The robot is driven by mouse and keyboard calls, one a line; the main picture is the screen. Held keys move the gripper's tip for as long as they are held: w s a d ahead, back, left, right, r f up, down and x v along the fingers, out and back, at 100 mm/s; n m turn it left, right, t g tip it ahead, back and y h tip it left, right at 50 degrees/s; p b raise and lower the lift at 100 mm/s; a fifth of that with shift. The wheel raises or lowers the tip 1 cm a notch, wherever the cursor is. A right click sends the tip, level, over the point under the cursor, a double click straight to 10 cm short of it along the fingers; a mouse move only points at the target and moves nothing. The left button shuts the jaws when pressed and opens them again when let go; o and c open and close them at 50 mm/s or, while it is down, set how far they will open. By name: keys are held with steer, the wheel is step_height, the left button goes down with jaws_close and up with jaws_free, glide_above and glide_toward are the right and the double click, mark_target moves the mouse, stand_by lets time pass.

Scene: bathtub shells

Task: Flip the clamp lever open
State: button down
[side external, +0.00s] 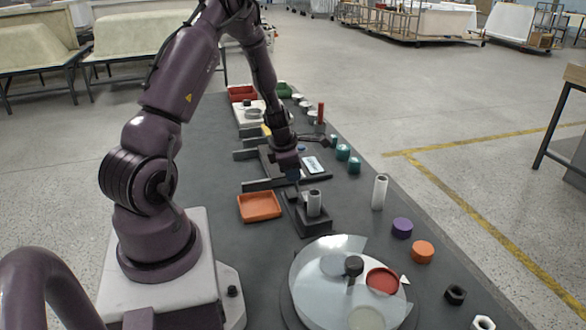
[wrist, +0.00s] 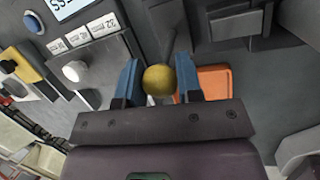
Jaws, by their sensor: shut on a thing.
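My gripper (side external: 292,175) points down over the dark clamp block (side external: 297,216) in the side external view. In the wrist view, the blue fingers of my gripper (wrist: 159,80) sit on both sides of a round yellow knob (wrist: 159,79) and are shut on it. I take this knob to be the end of the clamp lever. A thin dark bar (wrist: 168,45) shows beyond the knob. A grey cylinder (side external: 314,203) stands upright at the clamp block, close to my gripper. In the side external view the knob is hidden by my gripper, and the lever's angle cannot be told.
An orange tray (side external: 259,206) lies left of the clamp block. A light cylinder (side external: 379,192) stands to the right. A round turntable (side external: 335,262) is in front. A panel with a screen (side external: 315,164) and teal pieces (side external: 343,152) are behind.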

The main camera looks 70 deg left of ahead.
steer(key=c, duration=0.8)
jaws_free()
steer(key=shift+r, duration=0.1)
steer(key=v, duration=1.2)
steer(key=shift+r, duration=0.4)
